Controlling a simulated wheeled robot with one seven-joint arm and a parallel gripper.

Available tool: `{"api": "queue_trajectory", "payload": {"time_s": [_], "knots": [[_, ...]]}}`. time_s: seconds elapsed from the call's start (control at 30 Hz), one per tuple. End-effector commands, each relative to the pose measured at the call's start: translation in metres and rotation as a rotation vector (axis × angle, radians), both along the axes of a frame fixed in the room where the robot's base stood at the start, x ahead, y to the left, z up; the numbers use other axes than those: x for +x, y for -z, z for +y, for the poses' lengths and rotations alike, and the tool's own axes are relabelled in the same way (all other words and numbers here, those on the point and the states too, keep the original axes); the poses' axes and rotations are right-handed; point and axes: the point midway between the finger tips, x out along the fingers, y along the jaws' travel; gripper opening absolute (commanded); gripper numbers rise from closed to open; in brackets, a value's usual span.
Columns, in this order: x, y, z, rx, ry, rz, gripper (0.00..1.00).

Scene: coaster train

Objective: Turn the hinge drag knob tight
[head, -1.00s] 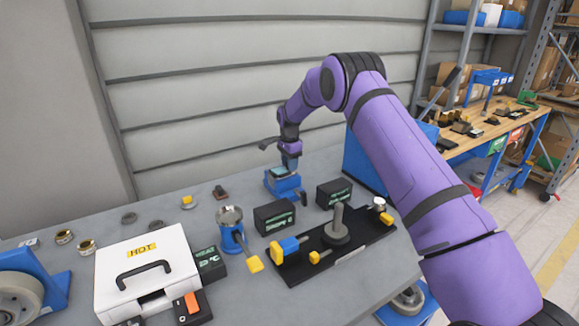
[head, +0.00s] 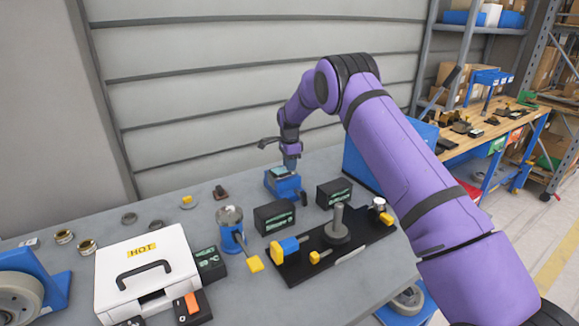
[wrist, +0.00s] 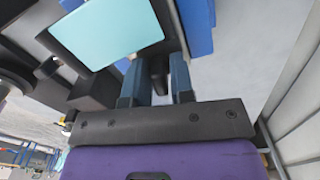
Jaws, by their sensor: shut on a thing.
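A blue device (head: 281,187) with a pale cyan top plate stands near the back of the grey bench; the plate (wrist: 105,28) fills the upper left of the wrist view. My gripper (head: 291,168) points down at this device. In the wrist view my gripper (wrist: 158,78) has its two blue-grey fingers closed around a small dark knob (wrist: 158,70) beside the plate. I take this to be the hinge drag knob. The fingers hide most of it, so its turn angle cannot be told.
Two black boxes (head: 274,218) (head: 334,193) stand close in front of the device. A black fixture board (head: 350,255) with yellow handles lies nearer, and a white case marked HOT (head: 143,270) is at the left. A large blue box (head: 366,160) stands to the right.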

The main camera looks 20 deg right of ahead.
Motion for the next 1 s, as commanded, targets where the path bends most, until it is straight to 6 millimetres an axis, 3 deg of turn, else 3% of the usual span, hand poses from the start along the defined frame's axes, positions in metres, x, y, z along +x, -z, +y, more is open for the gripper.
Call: {"api": "queue_trajectory", "payload": {"time_s": [0.23,0.77,1.0], "knots": [[0.0001,-0.0006,0.0009,0.000,0.285,-0.001,0.00],[0.0003,-0.0007,0.0003,0.000,0.347,-0.001,0.00],[0.0003,-0.0005,0.0012,0.000,0.621,-0.002,0.00]]}}
